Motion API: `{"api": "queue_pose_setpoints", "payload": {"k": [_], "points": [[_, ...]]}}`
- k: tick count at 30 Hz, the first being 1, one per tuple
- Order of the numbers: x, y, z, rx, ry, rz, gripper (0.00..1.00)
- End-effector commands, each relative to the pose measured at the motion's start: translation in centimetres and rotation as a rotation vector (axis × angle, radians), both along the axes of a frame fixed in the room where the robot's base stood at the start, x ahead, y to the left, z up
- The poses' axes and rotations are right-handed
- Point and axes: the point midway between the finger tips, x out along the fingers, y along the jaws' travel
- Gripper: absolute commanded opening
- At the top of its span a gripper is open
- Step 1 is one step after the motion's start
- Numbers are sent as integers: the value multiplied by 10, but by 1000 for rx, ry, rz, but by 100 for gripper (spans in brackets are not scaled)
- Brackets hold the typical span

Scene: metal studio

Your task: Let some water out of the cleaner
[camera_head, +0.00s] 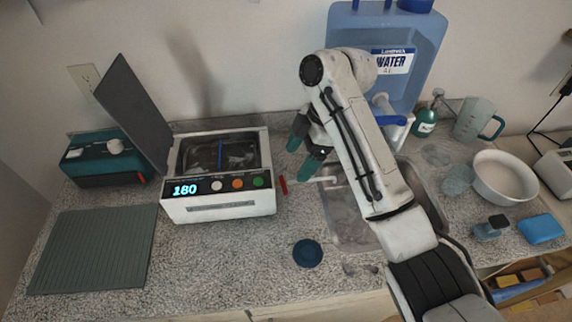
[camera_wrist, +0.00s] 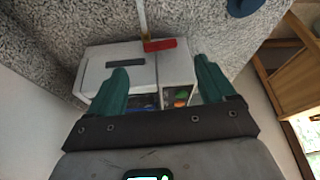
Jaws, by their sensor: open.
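The cleaner (camera_head: 222,200) is a white box with an open tank, a raised dark lid (camera_head: 133,115) at its left, and a lit "180" display (camera_head: 185,189). A red valve handle (camera_head: 283,185) sticks out from its right side. In the wrist view the red handle (camera_wrist: 160,44) lies crosswise on a brass fitting, with a pale tube leading away from it. My gripper (camera_head: 297,163) is open and empty, its teal fingers just above and right of the handle. In the wrist view the gripper's fingertips (camera_wrist: 160,66) spread on either side of the cleaner, apart from the handle.
A sink (camera_head: 347,215) lies right of the cleaner, partly behind my arm. A dark blue round lid (camera_head: 307,253) sits on the counter in front. A large water jug (camera_head: 425,45) stands behind. A white bowl (camera_head: 503,178) is at right, a ribbed grey mat (camera_head: 92,250) at left.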

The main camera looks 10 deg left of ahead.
Motion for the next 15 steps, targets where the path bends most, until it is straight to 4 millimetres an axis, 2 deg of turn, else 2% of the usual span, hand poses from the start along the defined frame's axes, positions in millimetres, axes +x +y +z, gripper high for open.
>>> {"api": "queue_pose_setpoints", "payload": {"k": [9, 15], "points": [[-8, 15, -40, -2, 5, 0, 83], [-10, 23, -60, -2, 2, 0, 83]]}}
